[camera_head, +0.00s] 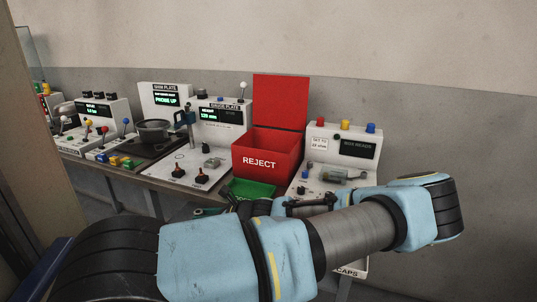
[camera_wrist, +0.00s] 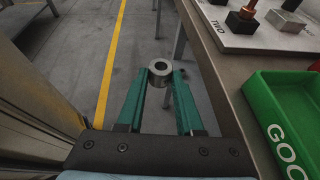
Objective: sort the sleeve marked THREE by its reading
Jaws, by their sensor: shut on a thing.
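A short grey metal sleeve (camera_wrist: 160,68) with a round bore is between the fingertips of my gripper (camera_wrist: 160,80) in the wrist view, held clear above the floor beside the bench. No marking can be read on it. The green tray (camera_wrist: 262,105), lettered GOO with the rest cut off, is at the right in the wrist view. It also shows in the head view (camera_head: 248,189), partly behind my arm. The red REJECT box (camera_head: 262,162) stands behind it with its lid up. A station display (camera_head: 216,115) is lit green, its text too small to read surely.
A white board (camera_wrist: 235,38) lettered TWO carries dark blocks and a metal part near the bench edge. In the head view, a grey pot (camera_head: 153,131) and other stations stand left, and a white machine (camera_head: 342,145) with coloured buttons stands right. Open floor lies below my gripper.

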